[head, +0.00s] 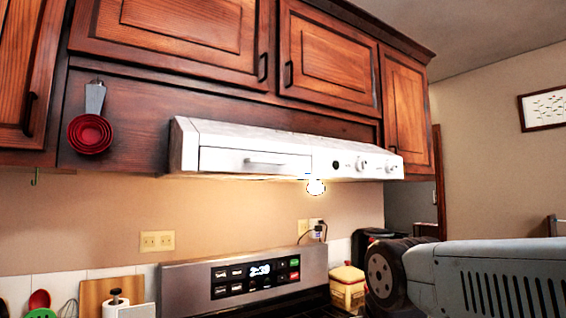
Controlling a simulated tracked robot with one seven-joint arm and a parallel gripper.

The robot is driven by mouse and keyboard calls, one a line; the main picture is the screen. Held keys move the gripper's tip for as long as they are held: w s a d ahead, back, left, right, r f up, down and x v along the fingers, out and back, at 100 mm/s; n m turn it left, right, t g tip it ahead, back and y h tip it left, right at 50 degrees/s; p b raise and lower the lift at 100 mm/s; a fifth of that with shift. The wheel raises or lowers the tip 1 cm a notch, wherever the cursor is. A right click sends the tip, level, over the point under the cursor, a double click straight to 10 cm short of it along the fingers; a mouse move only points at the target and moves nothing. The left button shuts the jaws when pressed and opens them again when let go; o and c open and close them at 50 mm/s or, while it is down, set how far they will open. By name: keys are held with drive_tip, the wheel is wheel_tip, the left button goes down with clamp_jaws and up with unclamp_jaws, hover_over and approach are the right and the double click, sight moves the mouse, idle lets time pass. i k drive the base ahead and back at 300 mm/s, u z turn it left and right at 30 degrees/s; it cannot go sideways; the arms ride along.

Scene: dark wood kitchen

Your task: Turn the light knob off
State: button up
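The white range hood (240,150) is mounted under the wooden wall cabinets. Two round white knobs, a left knob (361,163) and a right knob (391,169), sit on the right part of its front. Small markings beside them are too small to read, so I cannot tell which one is the light knob. The bulb (316,187) under the hood is lit and brightens the wall below. A grey link of my arm reaches in from the lower right, below the knobs and apart from the hood. My gripper is not visible.
Wooden cabinets (330,60) close off the space above the hood. Red measuring cups (90,133) hang at the left. The stove's control panel (245,280) stands below, with a yellow canister (347,287) beside it. The space in front of the knobs looks clear.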

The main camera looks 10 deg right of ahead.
sight(390, 168)
drive_tip(key=u, duration=1.05)
drive_tip(key=k, duration=0.95)
drive_tip(key=z, duration=1.05)
drive_tip(key=i, duration=1)
